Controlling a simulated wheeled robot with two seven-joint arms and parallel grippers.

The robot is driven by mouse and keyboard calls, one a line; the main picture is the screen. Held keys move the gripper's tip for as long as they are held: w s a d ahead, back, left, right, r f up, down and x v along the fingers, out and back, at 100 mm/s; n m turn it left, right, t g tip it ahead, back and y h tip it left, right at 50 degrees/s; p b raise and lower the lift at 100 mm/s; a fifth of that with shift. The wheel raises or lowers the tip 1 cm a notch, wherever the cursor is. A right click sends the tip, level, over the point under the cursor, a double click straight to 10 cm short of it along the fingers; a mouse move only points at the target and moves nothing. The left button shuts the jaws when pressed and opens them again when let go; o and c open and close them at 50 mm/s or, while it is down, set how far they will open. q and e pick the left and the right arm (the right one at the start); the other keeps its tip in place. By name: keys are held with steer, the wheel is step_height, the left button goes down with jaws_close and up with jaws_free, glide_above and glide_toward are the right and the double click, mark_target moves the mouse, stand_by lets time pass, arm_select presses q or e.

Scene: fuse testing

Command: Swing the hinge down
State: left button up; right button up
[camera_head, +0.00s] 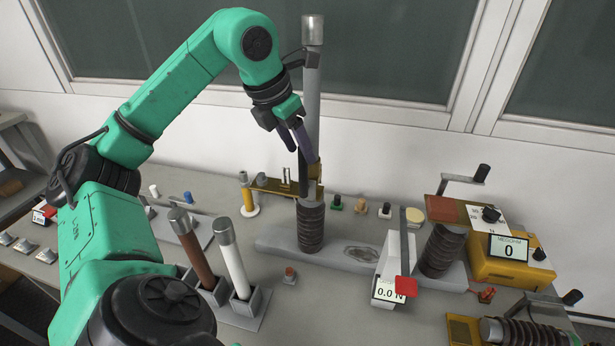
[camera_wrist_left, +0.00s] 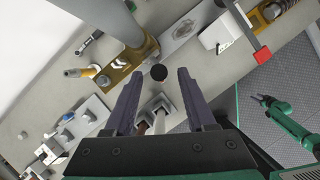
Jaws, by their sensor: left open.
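The hinged part is a tall grey tube (camera_head: 312,95) with a metal cap. It stands nearly upright on a brown ribbed insulator (camera_head: 311,226), with a brass bracket (camera_head: 283,186) at its foot. In the left wrist view the tube (camera_wrist_left: 108,22) rises at the upper left, beside the brass bracket (camera_wrist_left: 128,66). My left gripper (camera_head: 293,148) is open, close to the left side of the tube's lower half; I cannot tell whether it touches. In the left wrist view its fingers (camera_wrist_left: 158,88) are spread with nothing gripped. My right gripper (camera_wrist_left: 264,101) appears small at the right there.
Brown and white capped rods (camera_head: 233,262) stand in holders at front left. A white meter (camera_head: 388,289) with a red tab and a yellow megohm meter (camera_head: 510,254) stand at the right. Small knobs (camera_head: 361,203) line the back. A wall with windows is close behind.

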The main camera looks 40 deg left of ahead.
arm_select(q)
steer(key=b+x, duration=0.1)
steer(key=x, duration=0.5)
steer(key=shift+f, duration=0.25)
steer(key=shift+w, duration=0.15)
jaws_close()
stand_by(0.9)
